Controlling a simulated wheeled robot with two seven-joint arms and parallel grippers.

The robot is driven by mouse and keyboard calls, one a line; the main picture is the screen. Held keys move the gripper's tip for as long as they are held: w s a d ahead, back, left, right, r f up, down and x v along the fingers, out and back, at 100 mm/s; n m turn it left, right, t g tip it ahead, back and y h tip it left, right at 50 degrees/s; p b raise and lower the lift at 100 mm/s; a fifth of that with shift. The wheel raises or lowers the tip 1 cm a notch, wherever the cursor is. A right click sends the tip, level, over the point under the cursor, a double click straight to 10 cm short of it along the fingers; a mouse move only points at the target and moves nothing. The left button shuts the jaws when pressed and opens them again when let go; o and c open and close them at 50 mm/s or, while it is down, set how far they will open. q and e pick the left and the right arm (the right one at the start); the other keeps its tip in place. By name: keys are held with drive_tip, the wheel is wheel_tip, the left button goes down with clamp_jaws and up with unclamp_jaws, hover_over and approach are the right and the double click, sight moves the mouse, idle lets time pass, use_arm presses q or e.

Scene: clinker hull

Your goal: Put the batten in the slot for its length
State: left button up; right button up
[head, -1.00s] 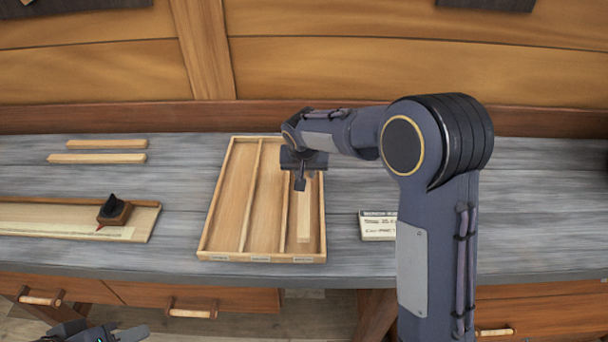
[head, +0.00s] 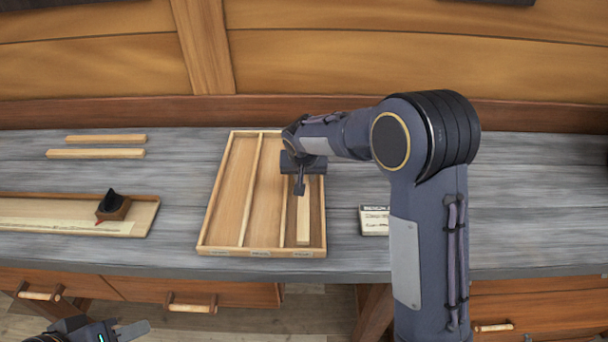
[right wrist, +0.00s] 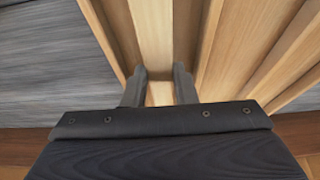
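The batten (head: 303,222) is a pale wooden strip, lined up with the right-hand slot of the wooden tray (head: 203,248). In the right wrist view the batten (right wrist: 153,35) runs between my two fingers. My right gripper (head: 299,187) is over the far part of that slot. My left gripper (head: 122,333) is at the bottom left edge, only partly in view, away from the tray.
Two loose battens (head: 105,138) (head: 95,154) lie at the back left. A long board (head: 50,221) with a dark-knobbed block (head: 113,206) lies at the left. The grey bench (head: 530,210) is clear at right.

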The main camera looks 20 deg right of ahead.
drive_tip(key=o, duration=0.4)
drive_tip(key=shift+o, duration=0.2)
drive_tip(key=shift+r, duration=0.1)
drive_tip(key=shift+r+p, duration=0.65)
drive_tip(key=shift+p, duration=0.05)
drive_tip(key=b+v, duration=0.1)
drive_tip(key=v, duration=1.1)
drive_tip(key=s+d+r+y, duration=0.1)
drive_tip(key=s+d+y, duration=0.1)
drive_tip(key=s+d, duration=0.35)
drive_tip(key=s+d+y, duration=0.1)
drive_tip(key=s+d, duration=0.1)
drive_tip(key=s, duration=0.7)
drive_tip(key=s+a+f+n+t+y, duration=0.1)
drive_tip(key=s+a+f+y, duration=0.1)
drive_tip(key=s, duration=1.4)
drive_tip(key=shift+a+f+n, duration=0.3)
drive_tip(key=shift+f, duration=0.45)
